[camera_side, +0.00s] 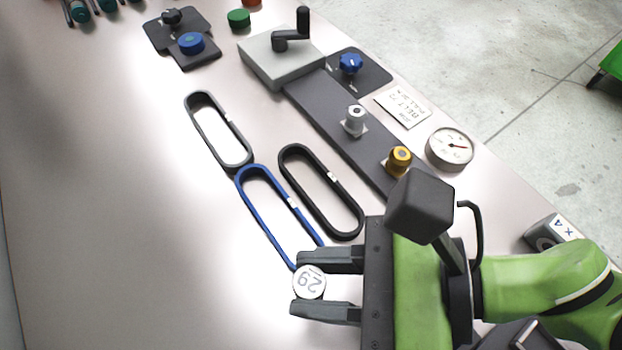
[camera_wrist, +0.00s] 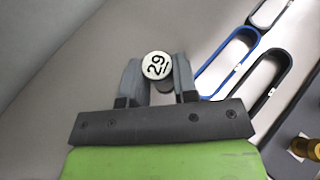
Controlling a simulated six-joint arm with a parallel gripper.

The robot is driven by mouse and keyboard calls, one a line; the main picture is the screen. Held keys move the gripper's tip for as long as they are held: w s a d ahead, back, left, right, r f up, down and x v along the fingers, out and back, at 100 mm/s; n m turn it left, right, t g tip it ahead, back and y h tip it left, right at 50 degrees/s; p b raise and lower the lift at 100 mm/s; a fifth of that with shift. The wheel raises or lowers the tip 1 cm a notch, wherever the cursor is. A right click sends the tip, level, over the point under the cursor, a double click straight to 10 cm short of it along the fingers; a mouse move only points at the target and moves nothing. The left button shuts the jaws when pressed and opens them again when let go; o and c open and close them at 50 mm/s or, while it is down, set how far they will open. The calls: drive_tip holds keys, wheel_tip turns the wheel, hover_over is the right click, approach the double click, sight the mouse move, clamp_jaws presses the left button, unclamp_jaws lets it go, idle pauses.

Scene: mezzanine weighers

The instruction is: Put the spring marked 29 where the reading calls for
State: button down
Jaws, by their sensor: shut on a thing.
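The spring marked 29 (camera_side: 309,283) shows as a round piece with a white top and a black number. My gripper (camera_side: 297,285) is shut on it, one finger on each side, and the wrist view shows the same 29 top (camera_wrist: 156,65) at the fingertips. What lies below the top is mostly hidden.
Grey (camera_side: 218,130), blue (camera_side: 268,205) and black (camera_side: 320,190) belt loops lie left of the dark rail (camera_side: 330,110). The rail carries a silver post (camera_side: 355,120), a gold post (camera_side: 398,160) and a crank box (camera_side: 280,55). The table's left side is clear.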

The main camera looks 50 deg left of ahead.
drive_tip(key=f, duration=1)
drive_tip(key=shift+s+a, duration=0.1)
drive_tip(key=shift+s, duration=0.15)
drive_tip(key=c, duration=0.9)
unclamp_jaws()
drive_tip(key=shift+w+r, duration=0.1)
drive_tip(key=shift+r, duration=0.05)
drive_tip(key=v, duration=0.3)
wheel_tip(320, 180, up, 7)
drive_tip(key=shift+f, duration=0.1)
